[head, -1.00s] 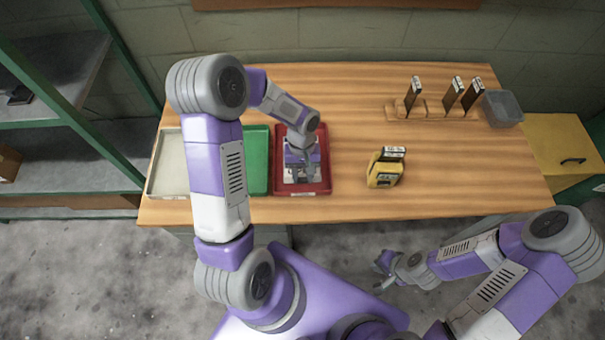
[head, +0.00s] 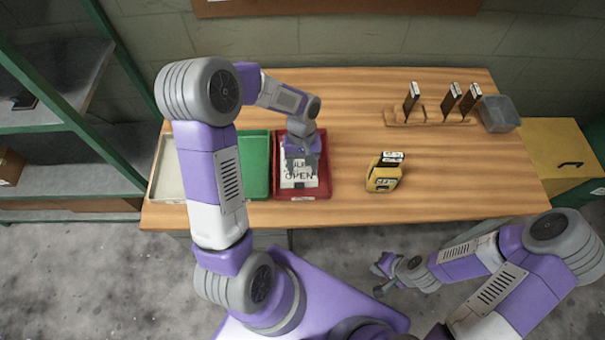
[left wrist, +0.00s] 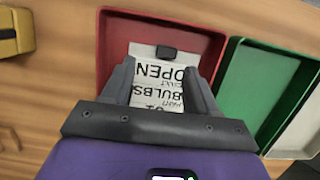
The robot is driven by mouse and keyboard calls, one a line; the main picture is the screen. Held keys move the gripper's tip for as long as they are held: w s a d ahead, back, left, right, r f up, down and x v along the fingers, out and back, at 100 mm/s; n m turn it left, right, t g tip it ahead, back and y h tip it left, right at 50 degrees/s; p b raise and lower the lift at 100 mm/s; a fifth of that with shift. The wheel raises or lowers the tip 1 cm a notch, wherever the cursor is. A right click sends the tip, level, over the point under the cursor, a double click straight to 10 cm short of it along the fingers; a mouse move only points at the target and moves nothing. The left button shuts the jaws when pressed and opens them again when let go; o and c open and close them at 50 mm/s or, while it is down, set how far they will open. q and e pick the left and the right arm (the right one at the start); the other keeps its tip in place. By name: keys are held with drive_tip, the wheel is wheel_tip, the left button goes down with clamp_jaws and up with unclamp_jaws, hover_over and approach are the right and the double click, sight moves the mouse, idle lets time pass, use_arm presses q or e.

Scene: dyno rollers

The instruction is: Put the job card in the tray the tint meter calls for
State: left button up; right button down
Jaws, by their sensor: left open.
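The white job card (head: 299,178) with black print lies in the red tray (head: 325,190). In the left wrist view the card (left wrist: 157,75) shows "OPEN" and "BULBS" and a small dark block on it, inside the red tray (left wrist: 112,45). My left gripper (head: 299,160) is open above the card, its fingers (left wrist: 165,80) either side of it in the picture. The yellow tint meter (head: 382,180) stands on the table right of the red tray; its reading is too small to tell. My right gripper (head: 382,277) hangs in front of the table, its jaws unclear.
A green tray (head: 255,165) and a pale tray (head: 168,180) stand left of the red one. A wooden rack (head: 430,118) with several dark upright samples and a grey bin (head: 499,113) are at the back right.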

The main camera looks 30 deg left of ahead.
use_arm(q)
drive_tip(key=p+v, duration=0.1)
drive_tip(key=v, duration=0.5)
drive_tip(key=shift+r, duration=0.3)
use_arm(e)
drive_tip(key=shift+r, duration=0.8)
use_arm(q)
drive_tip(key=shift+a+f, duration=0.1)
use_arm(e)
drive_tip(key=shift+s, duration=0.1)
